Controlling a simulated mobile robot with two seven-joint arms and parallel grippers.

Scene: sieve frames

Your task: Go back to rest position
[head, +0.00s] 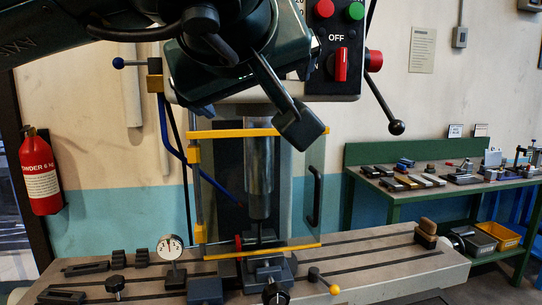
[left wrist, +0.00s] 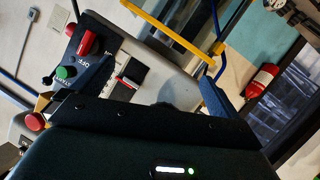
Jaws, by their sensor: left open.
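My left gripper (head: 262,112) hangs from my dark arm at the top of the head view, in front of the drill machine's head. Its jaws are open and I see nothing between them. One finger reaches down to the right, close in the picture to the yellow-framed guard. In the left wrist view my left gripper (left wrist: 138,95) has its two fingers spread apart, with the control panel (left wrist: 95,65) beyond them. I cannot tell the exact gap to the machine. My right gripper is in neither view.
The control panel (head: 336,40) and a ball-ended lever (head: 396,127) are close right of the gripper. The guard's yellow frame (head: 230,133) is below. The slotted machine table (head: 385,262) carries a vise and dial gauge (head: 170,247). A fire extinguisher (head: 40,172) hangs left; a green workbench (head: 395,153) stands right.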

